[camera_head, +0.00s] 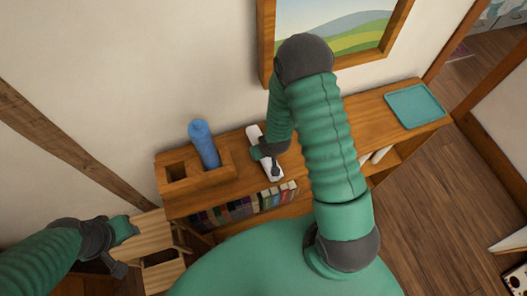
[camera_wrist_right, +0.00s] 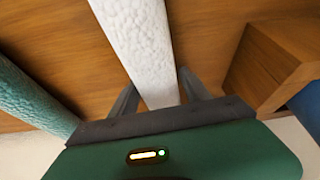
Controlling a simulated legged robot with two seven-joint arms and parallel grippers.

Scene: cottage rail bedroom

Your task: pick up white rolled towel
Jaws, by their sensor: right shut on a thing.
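The white rolled towel (camera_head: 256,133) lies on the wooden shelf top, left of the picture's middle in the head view. My right gripper (camera_head: 270,160) is down over its middle and shut on it. In the right wrist view the textured white towel (camera_wrist_right: 140,40) runs between the two dark fingers of my right gripper (camera_wrist_right: 160,97). The part of it under the palm is hidden.
A teal textured roll (camera_wrist_right: 30,100) lies left of the white towel in the wrist view. A wooden box (camera_head: 180,184) with a blue bottle (camera_head: 204,142) stands left on the shelf (camera_head: 365,112). A teal tray (camera_head: 415,106) lies at the right end. Books (camera_head: 245,207) are below.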

